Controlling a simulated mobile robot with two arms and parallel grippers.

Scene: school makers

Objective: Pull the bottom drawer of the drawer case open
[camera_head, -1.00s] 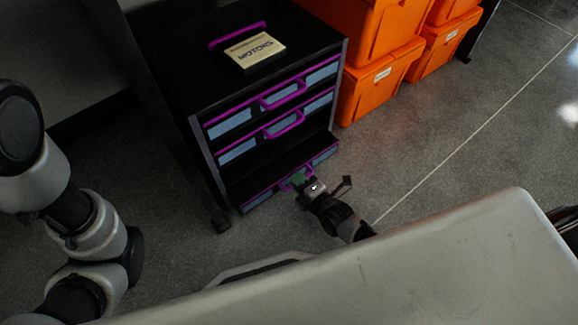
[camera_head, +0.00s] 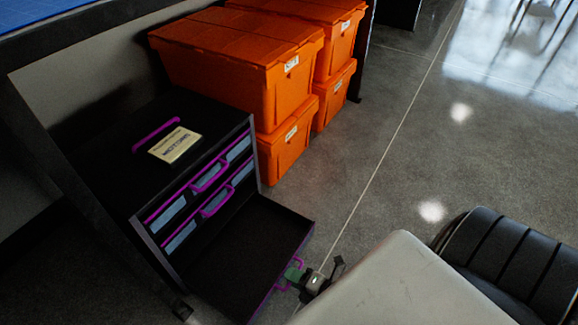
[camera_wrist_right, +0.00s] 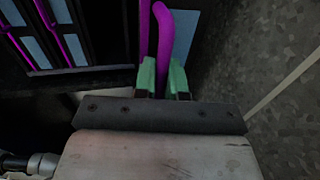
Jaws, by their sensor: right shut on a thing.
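The black drawer case (camera_head: 120,150) stands on the floor at the left in the head view, with purple handles and pale blue front panels. Its bottom drawer (camera_head: 240,245) is pulled far out and looks empty inside; the two upper drawers are shut. My right gripper (camera_head: 293,276) is at the bottom drawer's front. In the right wrist view its green fingertips (camera_wrist_right: 162,78) are shut on the purple handle (camera_wrist_right: 165,35). My left gripper is not in view.
Orange lidded boxes (camera_head: 240,60) are stacked behind and right of the case. A sign reading "MOTORS" (camera_head: 175,145) lies on top of the case. Open grey floor (camera_head: 400,150) extends to the right.

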